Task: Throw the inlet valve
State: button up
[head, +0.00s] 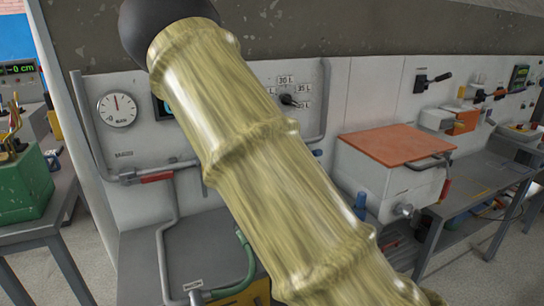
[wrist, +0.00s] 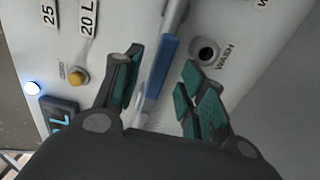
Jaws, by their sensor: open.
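In the wrist view my gripper (wrist: 163,85) is open, one finger on each side of a blue lever handle (wrist: 160,66). The handle runs up and down between the fingers along a grey pipe. I cannot tell whether either finger touches it. In the head view a red lever handle (head: 157,178) lies nearly level on a grey pipe at the left of the panel, under a small label too small to read. No readable label shows which handle is the inlet valve. My own arm in its yellowish sleeve covers the middle of the head view and hides my gripper there.
In the wrist view a black WASH knob (wrist: 205,50) is right of the handle, and a yellow button (wrist: 76,75) is left. The head view shows a dial gauge (head: 117,109), a selector knob (head: 289,100) and an orange-topped box (head: 396,143).

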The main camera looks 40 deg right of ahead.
jog(key=s+a, duration=0.1)
jog(key=s, duration=0.6)
jog(key=shift+s+a, duration=0.2)
jog(key=shift+s, duration=0.05)
dwell(0.5)
